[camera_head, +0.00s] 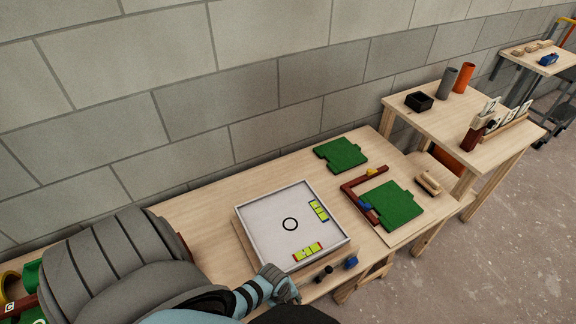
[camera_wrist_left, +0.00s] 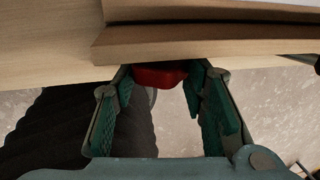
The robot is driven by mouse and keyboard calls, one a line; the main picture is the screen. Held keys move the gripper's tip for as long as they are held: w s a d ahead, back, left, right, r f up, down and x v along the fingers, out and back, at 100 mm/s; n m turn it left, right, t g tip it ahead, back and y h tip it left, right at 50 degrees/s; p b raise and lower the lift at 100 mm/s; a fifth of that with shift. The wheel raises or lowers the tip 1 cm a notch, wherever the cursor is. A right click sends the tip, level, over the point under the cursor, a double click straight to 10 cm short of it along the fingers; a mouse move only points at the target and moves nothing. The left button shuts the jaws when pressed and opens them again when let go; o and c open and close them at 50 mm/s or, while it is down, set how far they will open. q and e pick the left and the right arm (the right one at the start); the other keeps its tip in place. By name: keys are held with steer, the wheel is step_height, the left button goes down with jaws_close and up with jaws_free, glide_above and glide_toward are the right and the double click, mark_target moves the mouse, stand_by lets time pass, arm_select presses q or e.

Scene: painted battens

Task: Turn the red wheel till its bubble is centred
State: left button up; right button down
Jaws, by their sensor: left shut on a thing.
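The red wheel (camera_wrist_left: 158,76) shows in the left wrist view below a wooden edge. My left gripper (camera_wrist_left: 160,90) has its green-padded fingers on both sides of the wheel and is shut on it. In the head view my left gripper (camera_head: 284,284) is at the front edge of the square tray; the red wheel is hidden there. The pale tray (camera_head: 265,210) has a black ring, a front vial with red ends (camera_head: 307,250) and a right vial with a blue end (camera_head: 318,211). The bubbles are too small to place. My right gripper is not in view.
A blue wheel (camera_head: 351,263) and small dark pieces (camera_head: 324,273) are by the tray's front right. Green plates (camera_head: 341,153) and a brown batten frame (camera_head: 350,194) lie to the right. A block wall (camera_head: 200,120) runs behind the bench.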

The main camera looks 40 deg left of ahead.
arm_select(q)
steer(key=shift+a+t, duration=0.1)
steer(key=shift+t, duration=0.4)
steer(key=shift+s, duration=0.1)
steer(key=o, duration=1.2)
steer(key=shift+c, duration=0.2)
steer(key=v, duration=1.2)
steer(key=shift+s+a, duration=0.2)
steer(key=shift+f, duration=0.1)
